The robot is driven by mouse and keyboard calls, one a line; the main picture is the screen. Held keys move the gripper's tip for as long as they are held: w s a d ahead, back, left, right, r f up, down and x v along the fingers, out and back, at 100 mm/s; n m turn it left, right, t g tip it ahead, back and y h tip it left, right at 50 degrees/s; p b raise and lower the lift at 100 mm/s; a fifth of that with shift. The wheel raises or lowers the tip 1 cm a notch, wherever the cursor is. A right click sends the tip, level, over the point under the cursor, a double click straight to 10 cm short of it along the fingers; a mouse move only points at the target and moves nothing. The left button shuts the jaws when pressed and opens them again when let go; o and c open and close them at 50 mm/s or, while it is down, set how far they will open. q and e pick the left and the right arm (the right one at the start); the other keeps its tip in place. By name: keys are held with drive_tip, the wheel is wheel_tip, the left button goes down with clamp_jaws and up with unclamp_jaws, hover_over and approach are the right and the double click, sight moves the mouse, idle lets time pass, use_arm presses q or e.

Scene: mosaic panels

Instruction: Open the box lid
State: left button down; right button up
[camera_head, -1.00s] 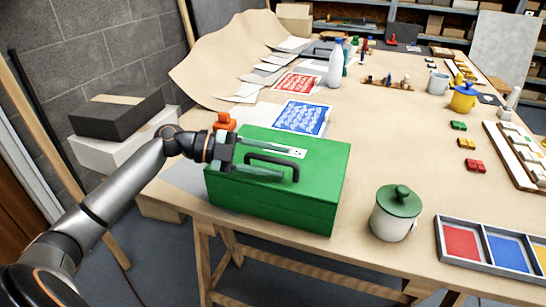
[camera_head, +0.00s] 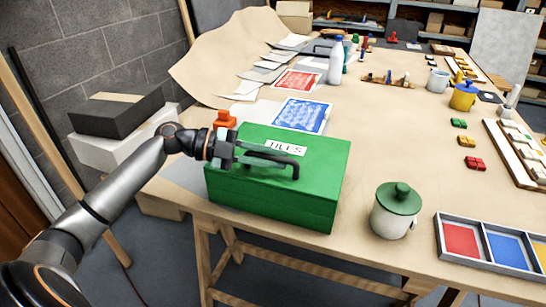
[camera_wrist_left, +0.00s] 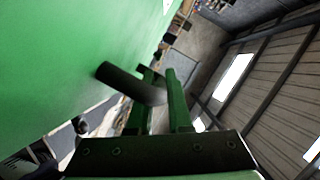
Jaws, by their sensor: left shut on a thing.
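The green box (camera_head: 275,190) stands near the table's front edge. Its lid (camera_head: 318,155) looks closed, with a white lettered label (camera_head: 285,147) and a dark handle (camera_head: 275,161) on top. My left gripper (camera_head: 238,154) is shut on the handle near its left end. The left wrist view shows the dark handle (camera_wrist_left: 118,80) between the fingers of the left gripper (camera_wrist_left: 160,76), with the green box surface (camera_wrist_left: 60,60) beside it. The fingers partly hide the handle. My right gripper is not in view.
A white jar with a green lid (camera_head: 395,212) stands right of the box. A tray with coloured compartments (camera_head: 440,240) is farther right. An orange object (camera_head: 225,119) is behind the gripper. The middle of the table is fairly clear.

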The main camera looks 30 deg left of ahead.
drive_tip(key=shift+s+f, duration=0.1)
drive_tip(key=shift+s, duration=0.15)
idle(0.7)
